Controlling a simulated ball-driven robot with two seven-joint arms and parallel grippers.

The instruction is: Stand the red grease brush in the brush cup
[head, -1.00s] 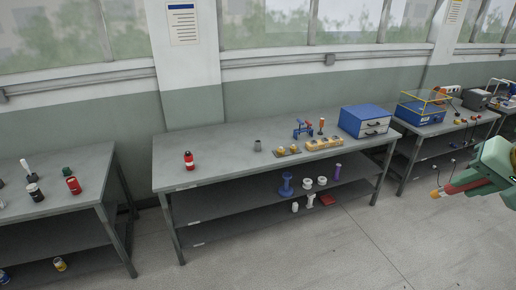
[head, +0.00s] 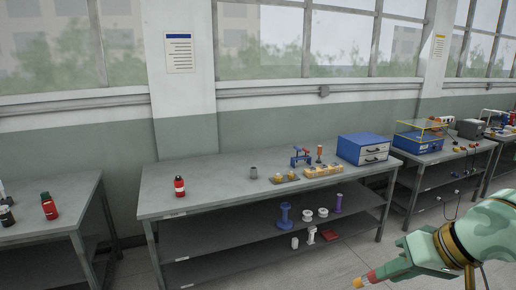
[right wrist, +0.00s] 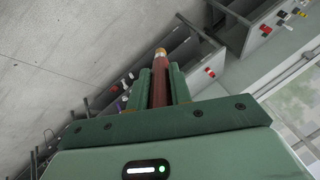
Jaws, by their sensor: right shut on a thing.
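The red grease brush is in my right gripper (head: 382,274), at the lower right of the head view. Its red part and tan tip (head: 361,282) stick out past the fingers, pointing left. In the right wrist view the brush (right wrist: 160,83) lies between the two green fingers, tip pointing away from the gripper. My left gripper is out of view.
A red bottle (head: 179,187) stands left of the cup. Wooden blocks with fittings (head: 323,170), a small blue-and-red device (head: 300,157) and a blue drawer box (head: 363,148) stand to its right. Another table (head: 75,205) is at left. Floor (head: 345,262) shows in front.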

